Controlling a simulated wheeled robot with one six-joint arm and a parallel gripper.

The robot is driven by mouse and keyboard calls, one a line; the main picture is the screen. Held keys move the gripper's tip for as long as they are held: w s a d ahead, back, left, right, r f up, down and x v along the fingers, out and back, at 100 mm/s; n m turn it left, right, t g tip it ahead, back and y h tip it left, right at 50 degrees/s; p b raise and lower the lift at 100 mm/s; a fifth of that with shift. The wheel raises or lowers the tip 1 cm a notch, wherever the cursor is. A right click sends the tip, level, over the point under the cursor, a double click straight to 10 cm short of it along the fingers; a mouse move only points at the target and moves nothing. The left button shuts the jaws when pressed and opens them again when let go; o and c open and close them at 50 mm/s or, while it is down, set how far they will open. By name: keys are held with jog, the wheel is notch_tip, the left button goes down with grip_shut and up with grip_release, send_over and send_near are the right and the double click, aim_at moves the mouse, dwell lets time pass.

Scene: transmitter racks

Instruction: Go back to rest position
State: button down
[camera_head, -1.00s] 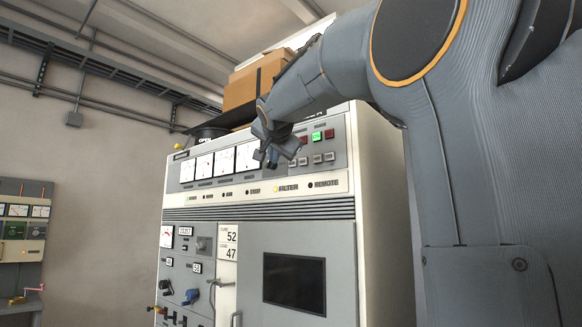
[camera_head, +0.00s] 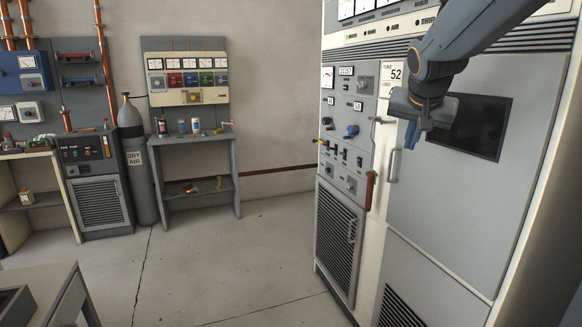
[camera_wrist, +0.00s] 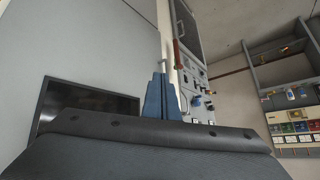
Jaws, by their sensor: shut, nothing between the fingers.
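My gripper (camera_head: 412,134) hangs at the end of my arm in the upper right of the head view, in front of the transmitter rack (camera_head: 420,210). Its fingers point down and are shut with nothing between them. In the wrist view the blue fingers (camera_wrist: 162,98) are together. Beyond them show the rack's grey door and its control panel (camera_wrist: 196,100). The gripper appears in front of the dark screen (camera_head: 474,128) and near the door handle (camera_head: 393,165). I cannot tell the gap to the rack.
A red-handled lever (camera_head: 370,190) sticks out of the rack. A side bench (camera_head: 200,140) with bottles, a grey gas cylinder (camera_head: 138,160) and a dark cabinet (camera_head: 95,185) stand along the back wall. A table corner (camera_head: 55,290) is at lower left. The middle floor is clear.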

jog(key=s+a+f+n+g+y, duration=0.1)
jog(key=s+a+f+n+g, duration=0.2)
jog(key=s+f, duration=1.1)
jog(key=s+a+f+n+g+y, duration=0.1)
jog(key=s+a+f+n+g, duration=0.2)
jog(key=s+a+f, duration=0.4)
jog(key=s+f+g, duration=0.1)
jog(key=s+f, duration=0.6)
jog(key=f, duration=0.1)
jog(key=shift+f+g+y, duration=0.2)
jog(key=shift+g+y, duration=0.1)
jog(key=shift+g, duration=0.1)
